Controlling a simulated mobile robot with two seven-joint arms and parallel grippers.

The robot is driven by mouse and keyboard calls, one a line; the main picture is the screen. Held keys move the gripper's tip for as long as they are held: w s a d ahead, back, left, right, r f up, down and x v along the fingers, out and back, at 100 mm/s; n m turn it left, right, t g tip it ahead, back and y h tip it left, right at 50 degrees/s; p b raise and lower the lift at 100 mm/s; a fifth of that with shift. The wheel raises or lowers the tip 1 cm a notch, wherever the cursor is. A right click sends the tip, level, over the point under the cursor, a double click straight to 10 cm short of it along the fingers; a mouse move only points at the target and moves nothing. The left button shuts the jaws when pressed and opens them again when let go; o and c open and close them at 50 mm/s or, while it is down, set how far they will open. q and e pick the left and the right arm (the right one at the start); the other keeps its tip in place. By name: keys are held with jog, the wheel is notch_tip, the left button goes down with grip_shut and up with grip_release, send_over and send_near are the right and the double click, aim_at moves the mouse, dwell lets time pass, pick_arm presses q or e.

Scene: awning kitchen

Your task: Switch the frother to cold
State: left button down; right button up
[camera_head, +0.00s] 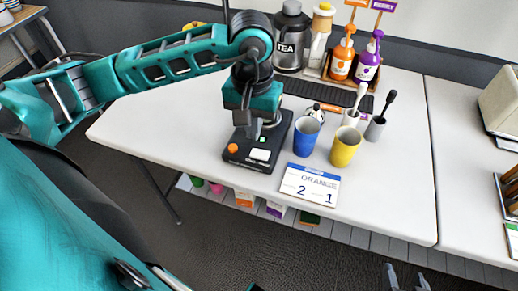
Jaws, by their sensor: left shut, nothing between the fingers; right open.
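The frother appears to be the black flat device (279,135) on the white table, left of the cups. Its front face has an orange round button (232,148), a white button (260,155) and a small green light (263,139). The lettering on it is too small to read. My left gripper (254,136) is shut and empty, pointing down over the device, with its fingertips close to the green light. I cannot tell whether they touch it. The gripper and wrist hide the device's back part. My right gripper (406,277) is open and empty at the bottom right, below the table's front edge.
A blue cup (305,138) and a yellow cup (345,148) stand right of the device. A card (310,186) reading ORANGE, 2, 1 lies in front. Behind are a TEA canister (291,38), orange (342,58) and purple (367,62) bottles, and a dark drip tray (322,91).

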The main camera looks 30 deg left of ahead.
pick_arm(q)
notch_tip(320, 180, up, 7)
jog(key=p, duration=0.3)
jog(key=shift+f, duration=0.15)
dwell(2.3)
dwell(0.6)
